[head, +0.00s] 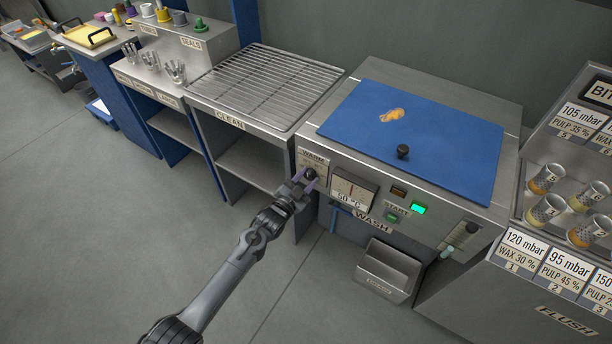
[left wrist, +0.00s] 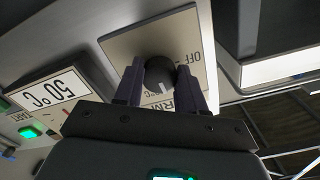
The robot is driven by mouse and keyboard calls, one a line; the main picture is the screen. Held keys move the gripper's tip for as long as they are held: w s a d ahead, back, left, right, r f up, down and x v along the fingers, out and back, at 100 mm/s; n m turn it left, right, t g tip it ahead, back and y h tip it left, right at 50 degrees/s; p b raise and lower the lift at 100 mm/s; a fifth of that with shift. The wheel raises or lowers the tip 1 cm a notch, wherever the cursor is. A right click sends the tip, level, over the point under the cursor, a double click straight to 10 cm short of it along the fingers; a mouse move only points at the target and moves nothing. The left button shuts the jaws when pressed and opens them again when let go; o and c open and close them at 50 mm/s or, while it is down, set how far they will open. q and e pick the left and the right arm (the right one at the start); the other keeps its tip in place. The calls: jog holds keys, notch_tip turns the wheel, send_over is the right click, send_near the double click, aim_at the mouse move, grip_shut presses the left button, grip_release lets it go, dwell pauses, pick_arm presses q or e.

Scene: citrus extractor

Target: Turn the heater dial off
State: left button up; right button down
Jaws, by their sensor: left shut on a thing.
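The heater dial is a small dark round knob (left wrist: 160,76) on a pale plate (left wrist: 123,44) with the word OFF and part of the word WARM. In the head view the dial (head: 310,174) sits at the left of the wash unit's front panel. My left gripper (head: 303,184) is at the dial, and in the left wrist view its two purple fingers (left wrist: 160,84) are shut on the knob from both sides. A white mark shows on the knob's face, pointing away from OFF. My right gripper is not in view.
Right of the dial are a 50 °C gauge (head: 352,194), a lit green button (head: 418,209) and a START button (head: 392,217). A blue lid (head: 440,135) with a black knob covers the wash unit. A wire rack (head: 262,85) stands left. The floor in front is clear.

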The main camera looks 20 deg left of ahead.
pick_arm(q)
jog(key=n+p, duration=0.1)
jog(key=n, duration=0.2)
jog(key=shift+n, duration=0.4)
jog(key=n+p, duration=0.1)
jog(key=n, duration=0.3)
jog(key=shift+d+n+p, duration=0.1)
jog(key=shift+n+p, duration=0.2)
jog(key=shift+p, duration=0.05)
jog(key=n+p, duration=0.1)
jog(key=n, duration=0.3)
jog(key=n+p, duration=0.1)
jog(key=n, duration=0.3)
jog(key=shift+n, duration=0.4)
jog(key=o, duration=1.1)
jog(key=shift+c, duration=0.2)
jog(key=shift+s, duration=0.1)
